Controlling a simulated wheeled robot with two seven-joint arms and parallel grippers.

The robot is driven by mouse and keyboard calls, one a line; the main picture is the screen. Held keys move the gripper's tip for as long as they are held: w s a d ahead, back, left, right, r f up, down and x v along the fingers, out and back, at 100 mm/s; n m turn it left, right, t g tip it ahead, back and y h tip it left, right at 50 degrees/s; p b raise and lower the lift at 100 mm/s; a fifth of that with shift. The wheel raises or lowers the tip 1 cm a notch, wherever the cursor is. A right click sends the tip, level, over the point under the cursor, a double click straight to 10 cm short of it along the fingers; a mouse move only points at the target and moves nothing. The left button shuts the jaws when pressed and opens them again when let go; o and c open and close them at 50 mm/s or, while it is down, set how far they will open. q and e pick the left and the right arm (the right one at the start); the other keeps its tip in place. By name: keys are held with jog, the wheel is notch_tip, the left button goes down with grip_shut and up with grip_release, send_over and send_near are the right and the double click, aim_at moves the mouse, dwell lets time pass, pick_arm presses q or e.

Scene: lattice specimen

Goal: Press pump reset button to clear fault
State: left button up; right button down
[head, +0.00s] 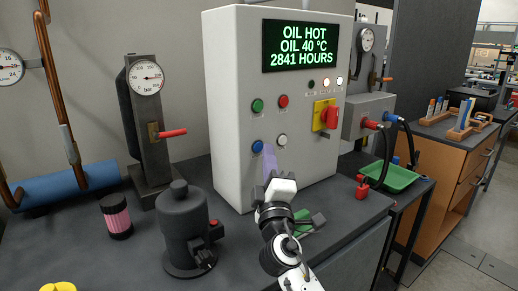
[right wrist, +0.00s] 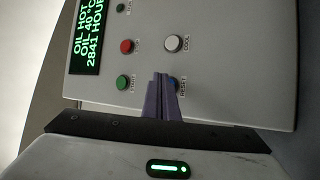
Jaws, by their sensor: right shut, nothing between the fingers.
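The grey pump control box (head: 232,75) stands on the bench with a green-lit display (head: 300,45) reading "OIL HOT, OIL 40 °C, 2841 HOURS". The blue button (head: 257,146) is on the lower left of its front face. In the right wrist view the blue button (right wrist: 174,84), labelled RESET, is partly hidden by my fingers. My right gripper (head: 269,150) is shut and empty, its purple fingers pointing at the panel just right of the blue button in the head view. I cannot tell whether the fingertips touch the panel. My left gripper is not in view.
Near the blue button are a green button (head: 257,105), a red button (head: 283,101) and a white button (head: 281,140). A red-and-yellow switch (head: 325,115) is to the right. A dark pump-like unit (head: 182,225) and a gauge stand (head: 150,125) are on the left.

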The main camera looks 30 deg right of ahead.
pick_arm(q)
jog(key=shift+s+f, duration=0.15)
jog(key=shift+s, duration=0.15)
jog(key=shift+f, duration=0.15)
pick_arm(e)
jog(key=shift+w, duration=0.15)
dwell(1.2)
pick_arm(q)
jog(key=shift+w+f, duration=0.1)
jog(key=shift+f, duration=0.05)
pick_arm(e)
jog(key=shift+w, duration=0.3)
pick_arm(q)
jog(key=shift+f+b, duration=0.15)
jog(key=shift+b, duration=0.35)
pick_arm(e)
jog(key=shift+w, duration=0.35)
jog(key=shift+s, duration=0.8)
pick_arm(q)
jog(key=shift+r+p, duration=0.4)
jog(key=shift+p, duration=0.1)
pick_arm(e)
jog(key=s, duration=0.5)
jog(key=shift+d, duration=0.2)
